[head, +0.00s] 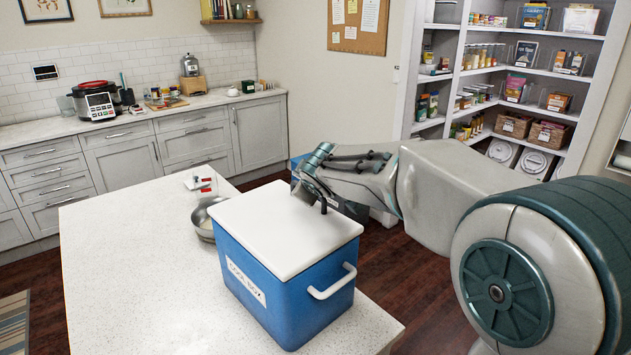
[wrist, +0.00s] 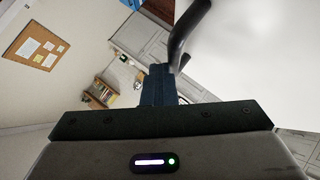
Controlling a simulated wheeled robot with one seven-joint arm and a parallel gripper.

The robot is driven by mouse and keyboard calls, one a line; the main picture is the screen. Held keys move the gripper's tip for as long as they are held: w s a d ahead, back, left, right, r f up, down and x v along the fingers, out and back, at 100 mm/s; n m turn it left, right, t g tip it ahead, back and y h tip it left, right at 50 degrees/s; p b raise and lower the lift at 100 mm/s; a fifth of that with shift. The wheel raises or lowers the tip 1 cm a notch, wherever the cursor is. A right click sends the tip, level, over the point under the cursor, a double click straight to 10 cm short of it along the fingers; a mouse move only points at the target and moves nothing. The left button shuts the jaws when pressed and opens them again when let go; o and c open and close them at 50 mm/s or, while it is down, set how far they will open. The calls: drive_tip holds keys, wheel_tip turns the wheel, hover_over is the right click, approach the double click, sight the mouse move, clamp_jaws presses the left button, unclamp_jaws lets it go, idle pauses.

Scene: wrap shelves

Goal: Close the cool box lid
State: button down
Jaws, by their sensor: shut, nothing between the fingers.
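The blue cool box (head: 290,295) stands on the near part of the white counter, with a white handle on its right side and a label on its front. Its white lid (head: 275,228) lies flat over the top, and I see no gap along the visible front edges. My gripper (head: 323,205) is shut and empty at the lid's far right edge, its fingertips at or just over the lid; I cannot tell whether they touch. In the wrist view a dark finger shows against a large white surface (wrist: 265,60), which looks like the lid.
A metal bowl (head: 204,218) stands close behind the box on the left. A small red and white item (head: 201,183) is near it. The counter (head: 130,270) left of the box is clear. Pantry shelves (head: 510,75) stand behind my arm.

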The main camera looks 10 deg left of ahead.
idle(0.3)
drive_tip(key=s+d+r+p, duration=0.4)
drive_tip(key=s+r, duration=0.2)
drive_tip(key=r, duration=0.5)
drive_tip(key=s+d+f+m+g+h, duration=0.35)
drive_tip(key=s+d+f+m, duration=0.45)
drive_tip(key=s+d, duration=0.6)
drive_tip(key=s+d+f+m+g, duration=0.3)
drive_tip(key=s+d+f+m, duration=0.2)
drive_tip(key=s+f, duration=0.4)
drive_tip(key=s+d, duration=0.1)
drive_tip(key=s, duration=0.3)
drive_tip(key=shift+f+g, duration=0.25)
drive_tip(key=shift+g, duration=0.1)
drive_tip(key=shift+s, duration=0.1)
